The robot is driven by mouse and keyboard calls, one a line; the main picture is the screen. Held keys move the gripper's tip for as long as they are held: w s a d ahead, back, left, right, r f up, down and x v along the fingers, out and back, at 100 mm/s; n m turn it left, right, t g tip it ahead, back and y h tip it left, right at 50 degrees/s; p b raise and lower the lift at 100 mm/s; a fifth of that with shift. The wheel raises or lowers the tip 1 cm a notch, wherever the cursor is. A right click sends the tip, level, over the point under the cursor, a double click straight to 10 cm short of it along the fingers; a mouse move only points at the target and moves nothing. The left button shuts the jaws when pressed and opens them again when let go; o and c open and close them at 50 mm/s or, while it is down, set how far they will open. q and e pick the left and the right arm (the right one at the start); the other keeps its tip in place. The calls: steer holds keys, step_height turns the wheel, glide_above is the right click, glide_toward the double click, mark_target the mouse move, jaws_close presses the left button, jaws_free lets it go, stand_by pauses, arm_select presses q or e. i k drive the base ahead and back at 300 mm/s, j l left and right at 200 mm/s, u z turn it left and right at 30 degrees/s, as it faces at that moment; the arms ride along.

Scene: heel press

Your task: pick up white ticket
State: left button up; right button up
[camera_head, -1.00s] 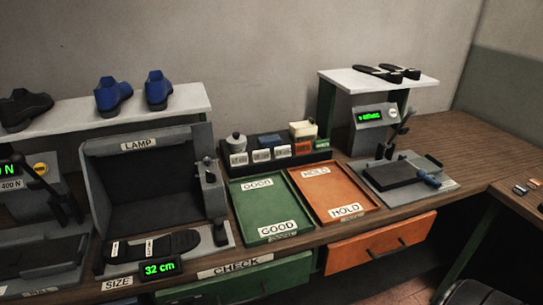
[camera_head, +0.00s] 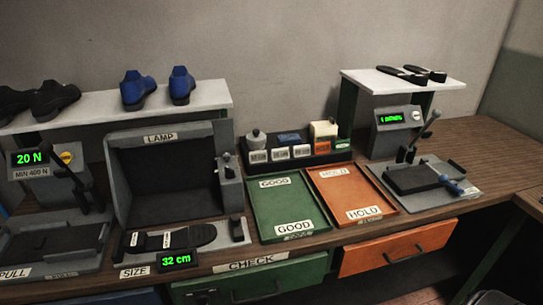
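No loose white ticket can be told apart for certain. A dark rack (camera_head: 345,157) at the back of the bench holds small items with white labels on its front, too small to read. A cream-white block (camera_head: 324,129) stands in the rack's right part, above an orange label (camera_head: 321,147). A grey lidded pot (camera_head: 256,139) and a blue item (camera_head: 288,137) stand to its left. Neither of my grippers is in view.
A green GOOD tray (camera_head: 262,208) and an orange HOLD tray (camera_head: 338,188) lie empty before the rack. A lamp box (camera_head: 170,185) stands left, with a dark sole (camera_head: 195,236) before it. A lever press (camera_head: 400,135) stands right.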

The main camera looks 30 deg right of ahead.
mark_target(260, 156)
steer(key=l+z, duration=0.1)
steer(key=l, duration=0.3)
steer(key=i+l+z, duration=0.1)
steer(key=l, duration=0.3)
steer(key=i+l+z, duration=0.15)
steer(key=l, duration=0.25)
steer(key=l+z, duration=0.1)
steer(key=l, duration=0.3)
